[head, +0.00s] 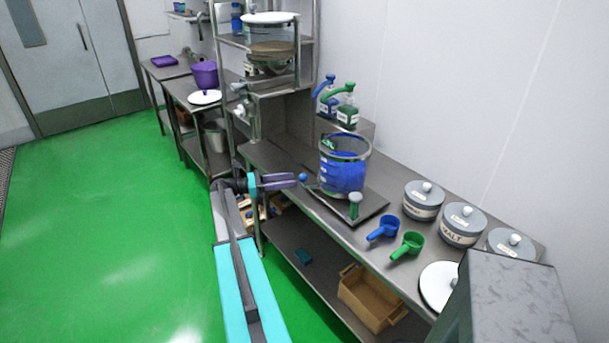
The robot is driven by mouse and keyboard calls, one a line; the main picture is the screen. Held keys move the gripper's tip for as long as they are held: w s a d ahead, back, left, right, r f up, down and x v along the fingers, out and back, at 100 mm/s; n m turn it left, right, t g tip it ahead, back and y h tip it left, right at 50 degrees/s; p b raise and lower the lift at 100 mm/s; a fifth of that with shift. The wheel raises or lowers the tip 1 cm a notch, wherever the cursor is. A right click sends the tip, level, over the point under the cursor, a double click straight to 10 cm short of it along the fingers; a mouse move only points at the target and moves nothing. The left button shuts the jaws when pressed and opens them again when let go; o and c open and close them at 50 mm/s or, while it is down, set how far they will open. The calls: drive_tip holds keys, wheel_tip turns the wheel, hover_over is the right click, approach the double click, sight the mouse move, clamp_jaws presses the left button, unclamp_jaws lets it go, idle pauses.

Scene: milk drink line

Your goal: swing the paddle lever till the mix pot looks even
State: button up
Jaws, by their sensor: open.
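The mix pot (343,178) is a clear vessel with a metal rim. It stands on a dark tray on the steel bench and holds blue contents; whether they are even throughout is too small to tell. A small blue ball knob (302,178) shows left of the pot, at the bench's front edge; it looks like the end of the paddle lever, whose rod is hard to make out. My gripper (288,181) is open, its fingers pointing right toward the knob, seemingly just short of it. I see nothing held. The paddle inside the pot is not clear.
Blue (384,228) and green (408,245) scoops, lidded canisters (462,225) and a white disc (438,286) lie to the right. Pump bottles (347,108) stand behind. The green floor at left is clear.

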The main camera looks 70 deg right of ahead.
sight(304, 178)
drive_tip(key=shift+p+x, duration=1)
drive_tip(key=shift+x, duration=2.4)
